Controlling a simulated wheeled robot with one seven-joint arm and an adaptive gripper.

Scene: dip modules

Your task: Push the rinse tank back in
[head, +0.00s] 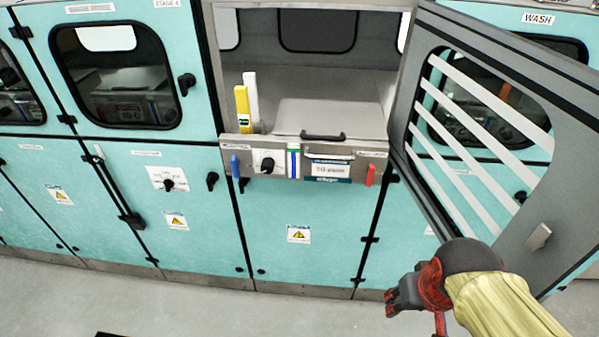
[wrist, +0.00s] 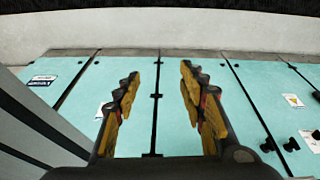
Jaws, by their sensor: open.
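The rinse tank (head: 303,158) is a grey metal drawer-like unit in the open bay of the teal cabinet in the head view. Its front panel sticks out past the cabinet face. A lid with a black handle (head: 323,135) lies on top. In the wrist view my gripper (wrist: 158,78) is open and empty, with yellow-padded fingers. The tank is not recognisable in that view.
The grey-framed bay door (head: 570,85) stands open on the right, close to my arm. A yellow post (head: 242,108) and a white post (head: 252,95) stand at the tank's left. Other teal cabinets are closed. Pale floor (head: 200,305) in front is mostly clear.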

